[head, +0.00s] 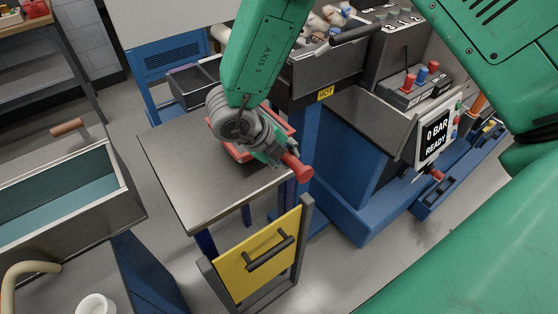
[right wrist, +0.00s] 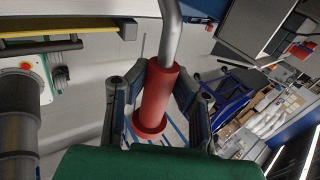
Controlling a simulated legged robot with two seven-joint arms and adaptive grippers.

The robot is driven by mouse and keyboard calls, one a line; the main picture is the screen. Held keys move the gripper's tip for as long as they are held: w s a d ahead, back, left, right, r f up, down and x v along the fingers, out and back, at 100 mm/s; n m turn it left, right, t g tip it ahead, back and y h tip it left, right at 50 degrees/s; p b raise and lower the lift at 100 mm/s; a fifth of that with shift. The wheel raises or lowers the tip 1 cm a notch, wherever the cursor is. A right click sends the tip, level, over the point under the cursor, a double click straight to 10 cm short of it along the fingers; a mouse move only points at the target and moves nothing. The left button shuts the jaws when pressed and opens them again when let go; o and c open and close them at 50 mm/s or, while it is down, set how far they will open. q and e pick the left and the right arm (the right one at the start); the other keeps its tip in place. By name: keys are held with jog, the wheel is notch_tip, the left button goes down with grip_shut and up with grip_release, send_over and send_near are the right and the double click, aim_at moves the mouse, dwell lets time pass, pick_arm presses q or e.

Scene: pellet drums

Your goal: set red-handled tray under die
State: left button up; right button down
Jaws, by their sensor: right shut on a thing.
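The red-handled tray (head: 227,149) is red and shallow, at the near side of the extruder. It is over the back of a steel-topped side table; I cannot tell whether it rests on it. My right gripper (head: 274,153) is shut on its red handle (head: 298,170), whose end sticks out past the fingers. In the right wrist view the handle (right wrist: 158,95) lies between both fingers of my right gripper (right wrist: 155,88), with a grey metal rod running up from it. The arm hides much of the tray. The die is not clearly identifiable; a dark block with a HOT label (head: 325,94) is behind. My left gripper is out of view.
The steel tabletop (head: 190,180) is bare in front of the tray. A yellow panel with a black handle (head: 262,255) stands at its front. A control panel reading 0 BAR READY (head: 437,133) is at right. An open bin (head: 70,195) stands at left.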

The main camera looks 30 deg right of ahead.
jog(key=shift+w+d+f, duration=0.1)
jog(key=shift+d+f, duration=0.05)
jog(key=shift+f, duration=0.25)
jog(key=shift+w+d+f, duration=0.1)
jog(key=shift+f, duration=0.3)
jog(key=f, duration=0.3)
jog(key=shift+s+d+f, duration=0.15)
jog(key=shift+d+f, duration=0.1)
jog(key=c, duration=1.4)
grip_release()
jog(key=shift+a, duration=0.25)
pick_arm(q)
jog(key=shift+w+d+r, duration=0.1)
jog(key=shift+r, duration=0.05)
pick_arm(e)
jog(key=shift+a+r, duration=0.1)
jog(key=shift+a, duration=0.05)
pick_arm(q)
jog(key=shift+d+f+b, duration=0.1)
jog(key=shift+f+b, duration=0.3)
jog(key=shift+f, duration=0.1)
pick_arm(e)
jog(key=v, duration=1.1)
jog(key=shift+r, duration=0.45)
